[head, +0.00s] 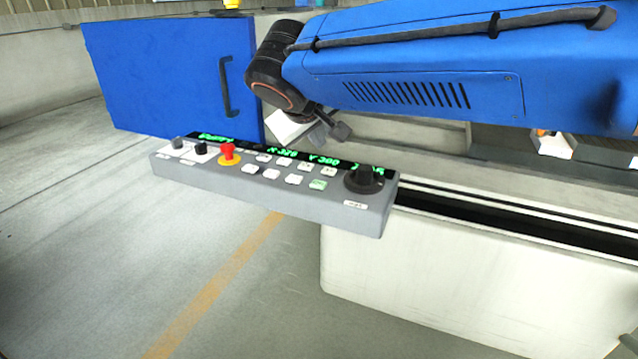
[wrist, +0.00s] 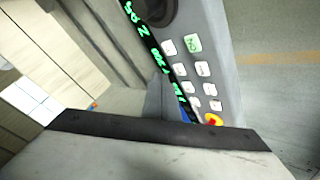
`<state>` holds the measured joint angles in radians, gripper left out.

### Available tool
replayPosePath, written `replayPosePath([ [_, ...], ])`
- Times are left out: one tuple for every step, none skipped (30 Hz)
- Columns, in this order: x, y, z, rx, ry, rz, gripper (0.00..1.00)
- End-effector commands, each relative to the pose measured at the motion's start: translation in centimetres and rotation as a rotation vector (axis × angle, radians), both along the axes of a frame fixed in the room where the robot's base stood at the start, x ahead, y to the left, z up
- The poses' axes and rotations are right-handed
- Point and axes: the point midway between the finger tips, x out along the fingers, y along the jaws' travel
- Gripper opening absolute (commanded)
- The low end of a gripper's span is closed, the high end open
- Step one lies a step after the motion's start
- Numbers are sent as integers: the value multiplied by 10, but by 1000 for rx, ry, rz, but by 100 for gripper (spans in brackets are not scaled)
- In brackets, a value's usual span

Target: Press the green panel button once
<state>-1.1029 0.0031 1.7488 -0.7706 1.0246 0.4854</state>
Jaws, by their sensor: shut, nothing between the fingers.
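The green panel button (head: 318,184) is a small pale green square on the grey control panel (head: 300,205), in the front row left of the black knob. In the wrist view the green button (wrist: 193,43) shows near the top, with dark lettering on it, beside the white buttons. My gripper (head: 340,131) is shut and empty, behind and above the panel's display strip, apart from the button. Its fingertips are small and partly unclear in the head view. Pale gripper housing with a dark edge fills the bottom of the wrist view.
The panel also carries a red emergency knob (head: 227,152) on yellow, a black rotary knob (head: 363,180) and several white buttons. A blue door (head: 170,75) with a black handle stands behind at left. Open floor (head: 120,240) lies in front of the panel.

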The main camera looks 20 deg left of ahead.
Motion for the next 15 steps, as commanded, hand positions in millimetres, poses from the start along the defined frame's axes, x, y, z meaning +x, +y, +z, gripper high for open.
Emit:
replayPosePath([
  [0, -1, -6, -3, 1, 0, 0],
  [0, 0, -10, -3, 0, 0, 0],
  [0, -1, -15, -3, 0, 0, 0],
  [0, -1, -19, -2, 0, 1, 0],
  [0, 0, -22, -4, 0, 1, 0],
  [0, 0, -27, -3, 0, 0, 0],
  [0, -1, -30, -3, 0, 0, 0],
  [0, -1, -34, -2, 1, 0, 0],
  [0, -1, -39, -3, 1, 0, 0],
  [0, 0, -42, -2, 0, 1, 0],
  [0, -1, -45, -2, 0, 1, 0],
  [0, -1, -50, -3, 0, 0, 0],
  [0, -1, -53, -3, 0, 0, 0],
  [0, -1, -56, -3, 0, 0, 0],
  [0, 0, -59, -2, 0, 1, 0],
])
